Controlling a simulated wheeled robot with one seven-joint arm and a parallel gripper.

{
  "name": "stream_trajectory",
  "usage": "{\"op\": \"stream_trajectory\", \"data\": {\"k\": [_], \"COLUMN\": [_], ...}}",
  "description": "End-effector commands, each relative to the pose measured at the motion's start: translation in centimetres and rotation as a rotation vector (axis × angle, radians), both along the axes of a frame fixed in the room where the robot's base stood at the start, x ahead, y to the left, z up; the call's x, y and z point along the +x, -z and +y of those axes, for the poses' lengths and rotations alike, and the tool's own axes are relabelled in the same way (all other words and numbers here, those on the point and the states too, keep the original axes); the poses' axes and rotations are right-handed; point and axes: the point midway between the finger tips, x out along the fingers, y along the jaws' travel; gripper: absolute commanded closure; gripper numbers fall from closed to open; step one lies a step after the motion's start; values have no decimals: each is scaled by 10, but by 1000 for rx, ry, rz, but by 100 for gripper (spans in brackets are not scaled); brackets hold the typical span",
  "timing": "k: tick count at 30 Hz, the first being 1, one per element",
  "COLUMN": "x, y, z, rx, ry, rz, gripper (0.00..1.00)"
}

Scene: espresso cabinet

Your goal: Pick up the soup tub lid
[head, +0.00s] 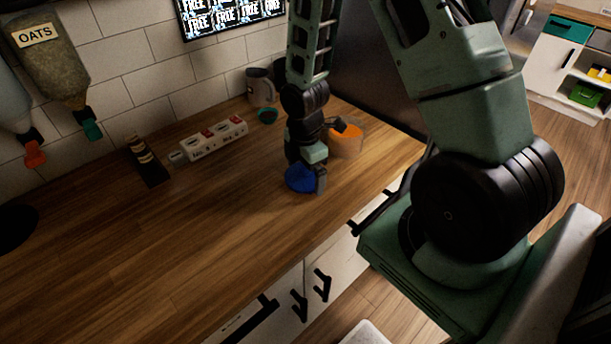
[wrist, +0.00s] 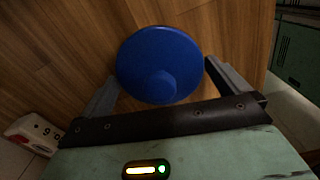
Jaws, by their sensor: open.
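The blue round lid (head: 299,179) lies on the wooden counter below my gripper. In the wrist view the lid (wrist: 160,50) shows a raised round knob towards my gripper, and it sits between the two fingers. My gripper (head: 308,184) points down at the lid in the head view and hides part of it. In the wrist view my gripper (wrist: 163,82) is open, one finger on each side of the lid, with nothing held. Whether the fingers touch the lid cannot be told. A clear tub with orange contents (head: 346,141) stands just behind and right of the lid.
A white pill-organiser-like box (head: 213,139) and a dark striped item (head: 147,161) lie along the wall side. A grey mug (head: 262,88) stands at the back. Dispensers, one labelled OATS (head: 48,58), hang at left.

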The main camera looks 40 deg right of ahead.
Motion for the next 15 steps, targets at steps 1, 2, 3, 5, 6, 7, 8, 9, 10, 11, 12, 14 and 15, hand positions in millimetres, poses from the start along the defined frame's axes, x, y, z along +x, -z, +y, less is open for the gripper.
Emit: {"op": "stream_trajectory", "data": {"k": [1,2,3,5,6,7,8,9,10,11,12,14,15], "x": [0,0,0,0,0,0,0,0,0,0,0,0,0], "y": [0,0,0,0,0,0,0,0,0,0,0,0,-1], "z": [0,0,0,0,0,0,0,0,0,0,0,0,0], "rx": [0,0,0,0,0,0,0,0,0,0,0,0,0], "ry": [0,0,0,0,0,0,0,0,0,0,0,0,0], "rz": [0,0,0,0,0,0,0,0,0,0,0,0,0], "gripper": [0,0,3,19,29,29,29,29,29,29,29,29,29]}}
